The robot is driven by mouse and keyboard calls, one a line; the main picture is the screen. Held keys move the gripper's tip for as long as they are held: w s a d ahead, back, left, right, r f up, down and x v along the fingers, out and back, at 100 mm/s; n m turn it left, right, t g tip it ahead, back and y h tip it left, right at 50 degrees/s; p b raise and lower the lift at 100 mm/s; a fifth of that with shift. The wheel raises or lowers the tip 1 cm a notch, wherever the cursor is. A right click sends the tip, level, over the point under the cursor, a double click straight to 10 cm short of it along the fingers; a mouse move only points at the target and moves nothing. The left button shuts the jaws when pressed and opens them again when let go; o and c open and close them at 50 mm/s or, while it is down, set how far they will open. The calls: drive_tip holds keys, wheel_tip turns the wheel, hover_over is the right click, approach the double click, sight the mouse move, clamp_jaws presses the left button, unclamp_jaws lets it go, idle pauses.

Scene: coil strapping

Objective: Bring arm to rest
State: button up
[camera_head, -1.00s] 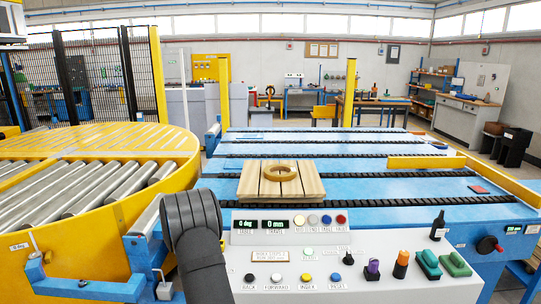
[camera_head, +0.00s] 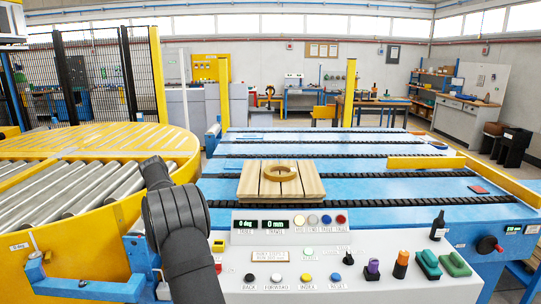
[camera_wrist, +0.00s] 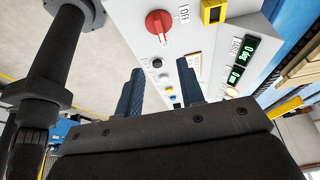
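My gripper (camera_wrist: 160,92) shows in the wrist view as two dark blue fingers with a clear gap between them. It is open, and nothing shows between the fingers. The control panel (camera_wrist: 205,50), with a red rotary knob (camera_wrist: 159,22), lies beyond the fingers in that view. In the head view my dark arm rises at the lower left, in front of the left end of the control panel (camera_head: 420,285). My gripper is not visible in the head view.
A yellow roller turntable (camera_head: 120,215) is at the left.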

drive_tip(key=x, duration=1.7)
drive_tip(key=shift+d, duration=0.15)
drive_tip(key=shift+r+n, duration=0.2)
drive_tip(key=shift+n, duration=0.4)
drive_tip(key=n+t, duration=0.1)
drive_tip(key=n, duration=0.2)
drive_tip(key=n+t, duration=0.1)
drive_tip(key=n, duration=0.2)
drive_tip(key=shift+s+t+y, duration=0.2)
drive_tip(key=shift+t+y, duration=0.2)
drive_tip(key=shift+n, duration=0.3)
